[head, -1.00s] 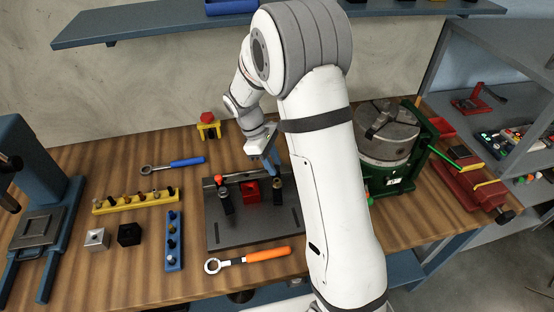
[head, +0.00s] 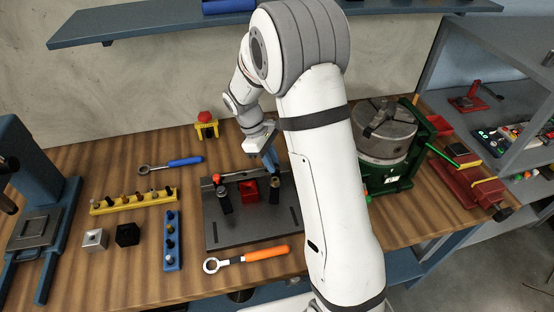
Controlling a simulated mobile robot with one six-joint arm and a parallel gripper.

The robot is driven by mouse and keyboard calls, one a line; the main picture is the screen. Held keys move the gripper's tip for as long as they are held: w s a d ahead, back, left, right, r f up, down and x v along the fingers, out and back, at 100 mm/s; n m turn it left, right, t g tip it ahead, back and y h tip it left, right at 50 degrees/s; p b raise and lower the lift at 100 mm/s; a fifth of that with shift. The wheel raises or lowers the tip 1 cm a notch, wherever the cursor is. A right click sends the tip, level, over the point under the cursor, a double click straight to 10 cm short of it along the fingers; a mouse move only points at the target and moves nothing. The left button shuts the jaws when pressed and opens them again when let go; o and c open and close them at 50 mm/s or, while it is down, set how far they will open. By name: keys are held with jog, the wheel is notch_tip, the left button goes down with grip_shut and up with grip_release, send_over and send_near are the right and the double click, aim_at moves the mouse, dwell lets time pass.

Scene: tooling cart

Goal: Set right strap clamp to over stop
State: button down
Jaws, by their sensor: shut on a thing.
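The dark grey fixture plate (head: 232,232) lies on the wooden bench with a red block (head: 249,191) near its middle. The right strap clamp (head: 275,190) is a small dark upright part just right of the red block. A similar left clamp (head: 223,199) stands left of the block, with an orange-red knob (head: 216,178) behind it. My gripper (head: 271,163) reaches down from behind with its blue fingers shut at the top of the right strap clamp. The fingertips are small, and the exact grip and the stop cannot be made out.
An orange-handled wrench (head: 255,255) lies in front of the plate. A blue peg rack (head: 173,240) and a yellow peg rack (head: 134,201) are to the left. A green machine with a round chuck (head: 385,135) stands right. My arm hides the bench between.

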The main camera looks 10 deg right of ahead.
jog(key=m, duration=0.1)
jog(key=d+m, duration=0.1)
jog(key=m+g+y, duration=0.1)
jog(key=m, duration=0.1)
jog(key=shift+s+d+f, duration=0.1)
jog(key=shift+s+d, duration=0.15)
jog(key=shift+d, duration=0.15)
jog(key=m, duration=0.2)
jog(key=s+d+m+y+b, duration=0.1)
jog(key=shift+d+m+g, duration=0.15)
jog(key=shift+m+g, duration=0.25)
jog(key=m+y, duration=0.1)
jog(key=s+d+m, duration=0.1)
jog(key=m, duration=0.1)
jog(key=shift+m+y, duration=0.3)
jog(key=shift+y, duration=0.1)
jog(key=shift+s+d+m+y+b, duration=0.1)
jog(key=shift+s+m+y+b, duration=0.25)
jog(key=shift+m, duration=0.6)
jog(key=shift+s+d+m+y+b, duration=0.15)
jog(key=shift+s+m+y, duration=0.3)
jog(key=shift+m, duration=0.5)
jog(key=shift+s+f, duration=0.1)
jog(key=c, duration=1.6)
grip_release()
jog(key=shift+a, duration=0.1)
jog(key=shift+o, duration=0.2)
